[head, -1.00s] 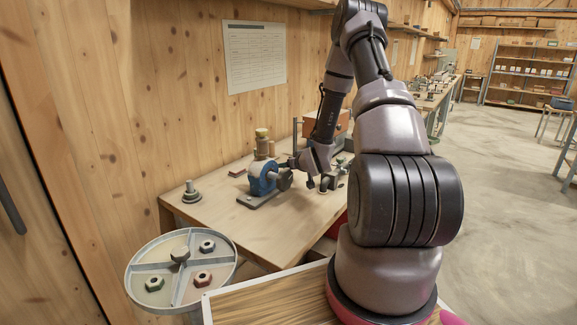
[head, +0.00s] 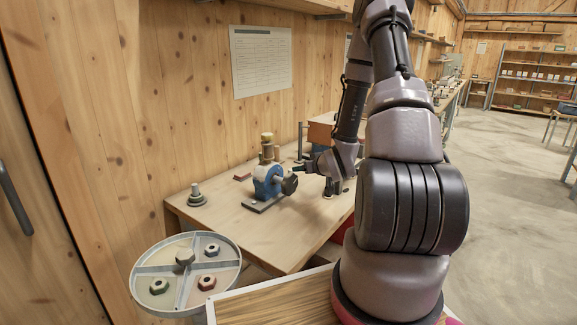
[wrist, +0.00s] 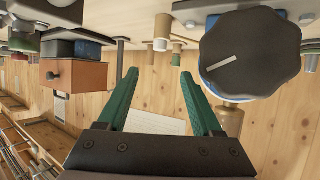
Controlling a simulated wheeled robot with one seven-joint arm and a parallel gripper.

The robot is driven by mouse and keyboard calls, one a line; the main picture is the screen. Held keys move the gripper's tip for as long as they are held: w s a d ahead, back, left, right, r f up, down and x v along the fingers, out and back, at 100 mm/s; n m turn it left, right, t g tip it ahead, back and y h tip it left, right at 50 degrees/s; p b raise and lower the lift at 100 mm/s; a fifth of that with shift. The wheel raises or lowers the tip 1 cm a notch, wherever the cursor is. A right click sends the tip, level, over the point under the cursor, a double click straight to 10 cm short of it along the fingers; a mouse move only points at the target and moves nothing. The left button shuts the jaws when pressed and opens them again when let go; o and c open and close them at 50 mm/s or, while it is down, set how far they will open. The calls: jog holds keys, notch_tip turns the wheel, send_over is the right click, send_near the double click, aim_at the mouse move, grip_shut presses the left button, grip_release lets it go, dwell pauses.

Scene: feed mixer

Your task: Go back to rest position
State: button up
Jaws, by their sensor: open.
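My gripper (wrist: 153,95) is open and empty in the wrist view, its two green fingers apart with only wall and paper behind them. In the head view my gripper (head: 310,167) is small, just right of the dark knob (head: 290,184) on the blue device (head: 268,182) on the workbench. In the wrist view the dark lobed knob (wrist: 250,52) with a pale pointer line is close, to the right of the fingers. I see no contact between them.
The wooden workbench (head: 225,215) stands against the plank wall. A round divided tray (head: 172,268) with several nuts is at the front left. A bolt (head: 196,196) stands at the bench's left edge. An orange-brown box (wrist: 78,78) shows in the wrist view. Open floor lies to the right.

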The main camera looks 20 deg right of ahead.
jog(key=shift+r, duration=0.1)
jog(key=s+a+r+m+g+h, duration=0.1)
jog(key=s+r+g, duration=0.15)
jog(key=r, duration=0.75)
jog(key=s+a+r+m+g+h, duration=0.15)
jog(key=s+r, duration=0.25)
jog(key=r, duration=0.6)
jog(key=s+a+r+y, duration=0.1)
jog(key=s+a+r, duration=0.2)
jog(key=s, duration=0.4)
jog(key=s+a+r+m+g+y, duration=0.1)
jog(key=s+a+r, duration=0.2)
jog(key=s+r, duration=0.2)
jog(key=s+a+r+m+y, duration=0.1)
jog(key=s+a+r, duration=0.3)
jog(key=s, duration=0.6)
jog(key=shift+s+g+y, duration=0.4)
jog(key=shift+y, duration=0.05)
